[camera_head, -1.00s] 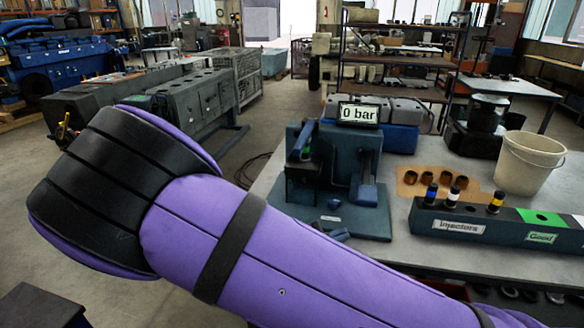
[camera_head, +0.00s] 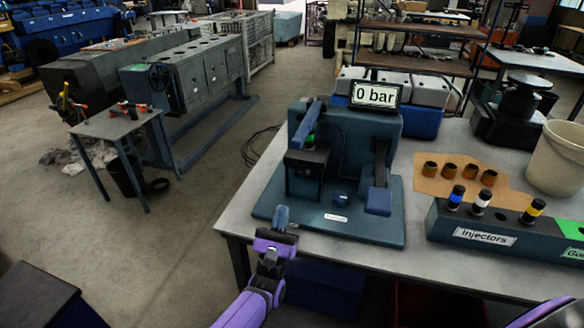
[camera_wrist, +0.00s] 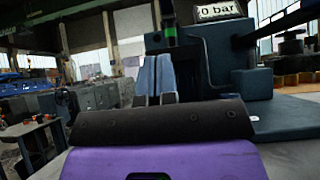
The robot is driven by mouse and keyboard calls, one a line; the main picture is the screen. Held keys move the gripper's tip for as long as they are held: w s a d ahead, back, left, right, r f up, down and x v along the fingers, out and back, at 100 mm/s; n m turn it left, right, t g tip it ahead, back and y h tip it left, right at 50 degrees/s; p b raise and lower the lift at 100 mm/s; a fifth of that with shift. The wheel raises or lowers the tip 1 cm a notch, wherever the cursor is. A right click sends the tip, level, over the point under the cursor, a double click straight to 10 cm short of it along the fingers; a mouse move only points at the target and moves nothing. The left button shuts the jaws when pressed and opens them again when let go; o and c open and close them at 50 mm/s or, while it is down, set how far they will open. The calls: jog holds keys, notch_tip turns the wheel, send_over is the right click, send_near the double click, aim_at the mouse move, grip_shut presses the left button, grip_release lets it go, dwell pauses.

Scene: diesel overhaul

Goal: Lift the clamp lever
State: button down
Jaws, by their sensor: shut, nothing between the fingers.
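The injector test stand (camera_head: 345,148) stands on the grey bench. A blue bar (camera_head: 308,122), which looks like the clamp lever, slants at its upper left. A green-banded part (camera_head: 310,141) shows just below the bar, above a dark bracket. A second, dark handle with a blue end (camera_head: 378,198) hangs at the stand's right. My gripper (camera_head: 282,214) is in front of the stand's base plate, apart from the lever and lower than it. Its blue fingers (camera_wrist: 155,76) are together and empty, pointing toward the stand in the wrist view; they partly hide the stand there.
A "0 bar" display (camera_head: 375,95) tops the stand. To the right are a labelled injector rack (camera_head: 484,236), a brown mat with several small cups (camera_head: 428,184) and a white bucket (camera_head: 556,160). The floor left of the bench is clear up to a small table (camera_head: 110,125).

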aim_at(293, 148)
jog(key=s+r+x, duration=0.2)
jog(key=x, duration=1)
jog(key=shift+w+a+r, duration=0.2)
jog(key=shift+w, duration=0.05)
jog(key=shift+a+r, duration=0.1)
